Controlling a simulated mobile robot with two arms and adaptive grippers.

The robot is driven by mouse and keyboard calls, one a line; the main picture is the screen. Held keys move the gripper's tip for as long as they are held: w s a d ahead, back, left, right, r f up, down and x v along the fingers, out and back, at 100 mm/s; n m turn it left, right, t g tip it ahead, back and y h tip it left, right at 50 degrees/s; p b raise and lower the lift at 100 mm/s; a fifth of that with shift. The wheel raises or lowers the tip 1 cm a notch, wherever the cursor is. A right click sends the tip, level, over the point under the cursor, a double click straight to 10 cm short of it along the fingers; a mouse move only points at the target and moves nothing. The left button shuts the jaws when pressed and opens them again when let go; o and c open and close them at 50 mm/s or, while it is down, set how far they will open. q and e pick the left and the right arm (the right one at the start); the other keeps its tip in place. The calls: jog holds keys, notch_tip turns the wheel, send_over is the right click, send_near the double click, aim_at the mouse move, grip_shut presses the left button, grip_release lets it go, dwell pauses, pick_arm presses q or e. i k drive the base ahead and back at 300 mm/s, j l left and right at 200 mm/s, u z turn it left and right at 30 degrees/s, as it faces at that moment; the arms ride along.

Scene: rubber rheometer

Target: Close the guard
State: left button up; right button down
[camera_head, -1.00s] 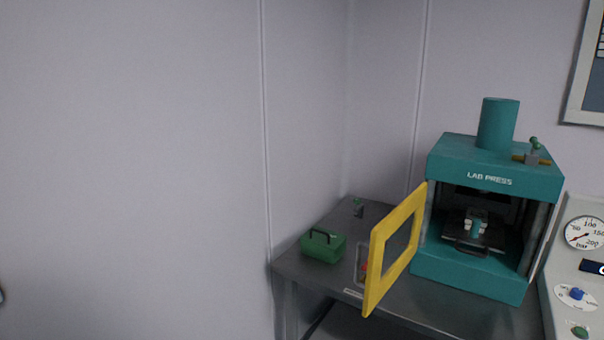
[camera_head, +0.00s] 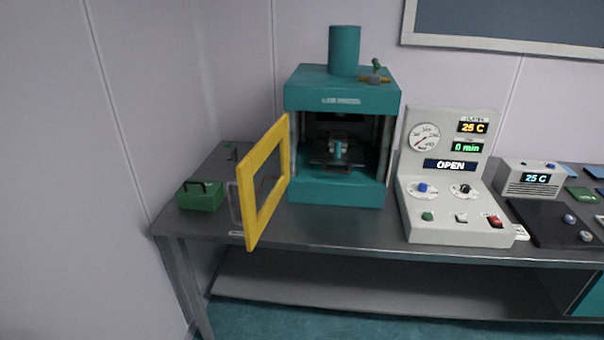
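The guard (camera_head: 250,208) is a yellow frame with a clear window. It stands swung open at the left front side of the teal lab press (camera_head: 338,193), jutting out toward me over the bench. The press opening is uncovered, and a dark plate with a small grey and teal piece (camera_head: 338,150) shows inside it. Neither of my grippers is in view.
A grey bench (camera_head: 340,228) carries everything. A green box (camera_head: 200,195) with a handle sits left of the guard. Right of the press is a control console (camera_head: 460,225) whose display reads OPEN. Further right stand a small 25 C unit (camera_head: 530,180) and a dark mat (camera_head: 545,222).

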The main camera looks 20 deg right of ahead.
aim_at(254, 225)
jog(key=i+j+z, duration=0.15)
jog(key=z, duration=0.2)
jog(key=i+j+z, duration=0.25)
jog(key=z, duration=0.15)
jog(key=i+j+z, duration=0.2)
jog(key=z, duration=0.15)
